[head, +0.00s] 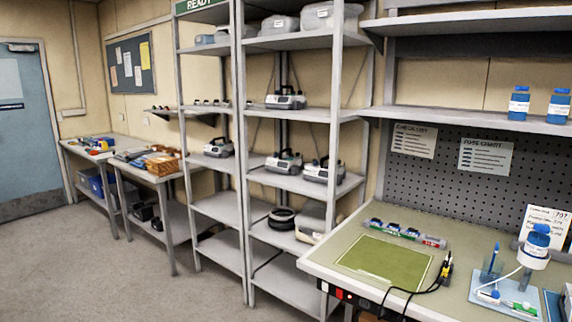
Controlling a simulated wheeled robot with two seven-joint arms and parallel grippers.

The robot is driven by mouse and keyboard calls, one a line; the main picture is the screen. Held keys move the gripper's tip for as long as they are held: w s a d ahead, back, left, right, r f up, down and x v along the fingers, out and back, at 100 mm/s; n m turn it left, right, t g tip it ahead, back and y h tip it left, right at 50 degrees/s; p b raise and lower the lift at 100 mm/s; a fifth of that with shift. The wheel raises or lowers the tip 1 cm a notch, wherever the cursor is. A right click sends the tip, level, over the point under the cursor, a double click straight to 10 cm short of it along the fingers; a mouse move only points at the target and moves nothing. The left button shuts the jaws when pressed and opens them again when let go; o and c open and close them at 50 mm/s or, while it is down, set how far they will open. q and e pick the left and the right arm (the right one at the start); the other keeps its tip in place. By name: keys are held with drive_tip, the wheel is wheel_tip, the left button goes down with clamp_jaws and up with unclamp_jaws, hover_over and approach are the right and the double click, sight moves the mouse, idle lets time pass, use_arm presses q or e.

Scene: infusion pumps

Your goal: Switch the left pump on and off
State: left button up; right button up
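Several grey-and-white infusion pumps stand on the metal racks in the head view. One pump (218,147) stands alone on the left rack. On the middle rack, one pump (285,100) is on a higher shelf. Below it two stand side by side, a left one (284,162) and a right one (322,170). They are small in view, so I cannot tell whether any is on or off. I cannot tell which one the task calls the left pump. Neither of my grippers is in view.
The workbench (318,258) at right carries an empty green mat (385,262), a row of small devices (404,233), a yellow-black connector with cable (444,270), and a blue-capped bottle (536,247) with tubing. Side tables (150,176) stand at left. The floor (110,265) is clear.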

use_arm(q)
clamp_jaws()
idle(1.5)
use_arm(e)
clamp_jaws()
